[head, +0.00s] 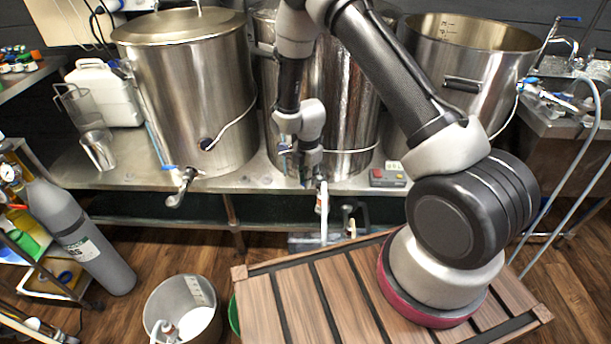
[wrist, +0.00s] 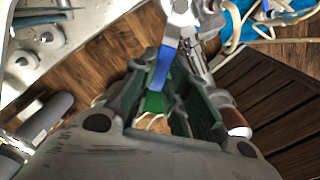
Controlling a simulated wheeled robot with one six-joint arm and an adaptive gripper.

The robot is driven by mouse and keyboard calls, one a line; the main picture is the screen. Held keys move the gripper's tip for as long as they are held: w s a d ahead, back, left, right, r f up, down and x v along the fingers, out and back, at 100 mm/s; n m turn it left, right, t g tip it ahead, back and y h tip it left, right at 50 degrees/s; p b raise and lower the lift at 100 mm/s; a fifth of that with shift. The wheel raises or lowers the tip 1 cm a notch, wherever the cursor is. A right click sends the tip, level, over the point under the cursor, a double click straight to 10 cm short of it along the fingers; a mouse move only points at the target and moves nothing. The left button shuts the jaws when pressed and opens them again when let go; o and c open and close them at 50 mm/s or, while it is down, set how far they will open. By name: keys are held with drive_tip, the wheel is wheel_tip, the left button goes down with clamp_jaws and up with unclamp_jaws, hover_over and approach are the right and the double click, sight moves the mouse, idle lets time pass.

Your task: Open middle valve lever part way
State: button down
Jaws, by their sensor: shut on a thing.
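The middle kettle (head: 345,110) stands on the steel bench, largely hidden behind my arm. Its valve (head: 322,195) sticks out low at the front, over the bench edge. In the wrist view the blue valve lever (wrist: 162,66) lies between the fingers of my gripper (wrist: 165,92), which are shut on it. The metal valve body (wrist: 194,58) lies just beyond and to the right of the fingers. In the head view my gripper (head: 311,165) is at the valve, and the lever is hidden there, so I cannot judge its angle.
A left kettle (head: 190,90) with its own valve (head: 182,186) and an open right kettle (head: 460,95) flank the middle one. A red-and-grey control box (head: 388,178) sits right of the valve. A steel bucket (head: 165,300) and gas cylinder (head: 80,235) stand on the wooden floor.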

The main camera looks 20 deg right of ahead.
drive_tip(key=shift+s+d+n, duration=0.15)
drive_tip(key=shift+s+n, duration=0.1)
drive_tip(key=shift+n, duration=0.35)
drive_tip(key=shift+s, duration=0.1)
drive_tip(key=c, duration=1.4)
unclamp_jaws()
drive_tip(key=shift+r, duration=0.1)
wheel_tip(320, 180, up, 12)
drive_tip(key=shift+f, duration=0.1)
